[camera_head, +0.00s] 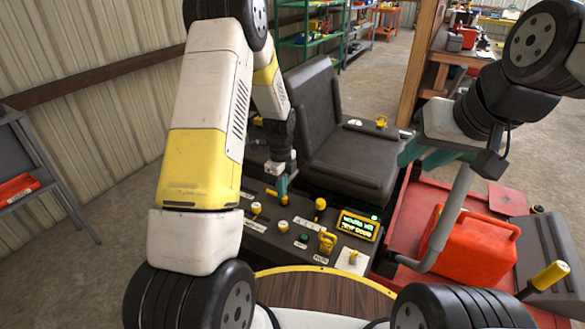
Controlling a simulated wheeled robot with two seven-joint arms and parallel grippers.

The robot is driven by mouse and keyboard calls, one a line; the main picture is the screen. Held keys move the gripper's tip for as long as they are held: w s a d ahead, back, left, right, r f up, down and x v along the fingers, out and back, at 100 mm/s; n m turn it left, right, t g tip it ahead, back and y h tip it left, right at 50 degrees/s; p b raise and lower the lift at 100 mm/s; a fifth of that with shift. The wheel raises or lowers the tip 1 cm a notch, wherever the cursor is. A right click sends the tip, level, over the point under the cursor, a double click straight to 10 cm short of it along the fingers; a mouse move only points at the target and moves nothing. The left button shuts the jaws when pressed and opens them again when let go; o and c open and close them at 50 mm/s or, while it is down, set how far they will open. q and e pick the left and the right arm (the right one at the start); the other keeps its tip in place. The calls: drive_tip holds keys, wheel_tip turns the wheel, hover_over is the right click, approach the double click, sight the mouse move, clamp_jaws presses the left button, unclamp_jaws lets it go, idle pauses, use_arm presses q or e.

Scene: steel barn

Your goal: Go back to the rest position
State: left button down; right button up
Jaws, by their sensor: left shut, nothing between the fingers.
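My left gripper (282,188) is shut and empty. It points down over the dark control panel (272,235), close to a yellow lever (271,194) at the panel's back edge; I cannot tell whether it touches it. My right gripper (420,155) shows teal fingers to the right of the black seat, above the red machine body. Its fingertips are partly hidden, so its opening is unclear. My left arm covers the left part of the panel.
The panel carries several yellow knobs, a lit green display (358,225) and a yellow switch (327,241). A black seat (350,155) stands behind it. A red fuel can (475,248) and a yellow-handled lever (549,275) are at right. A grey shelf (25,165) stands at left.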

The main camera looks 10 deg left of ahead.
use_arm(q)
drive_tip(key=s+r+n+t, duration=0.1)
drive_tip(key=s+r+n, duration=0.2)
drive_tip(key=r, duration=0.4)
drive_tip(key=s+r+n+t+h, duration=0.15)
drive_tip(key=r+n, duration=0.25)
drive_tip(key=r, duration=0.4)
drive_tip(key=s+r+n+t, duration=0.1)
drive_tip(key=s+r+n, duration=0.2)
drive_tip(key=r, duration=0.4)
drive_tip(key=s+r+n+t, duration=0.1)
drive_tip(key=s+r+n, duration=0.4)
drive_tip(key=s, duration=0.3)
drive_tip(key=s+r+n+t, duration=0.1)
drive_tip(key=s+r+n, duration=0.4)
drive_tip(key=s, duration=0.4)
drive_tip(key=shift+s+d+r+n+t+h, duration=0.15)
drive_tip(key=shift+s+n+t+h, duration=0.2)
drive_tip(key=shift+n, duration=0.35)
drive_tip(key=shift+w, duration=0.1)
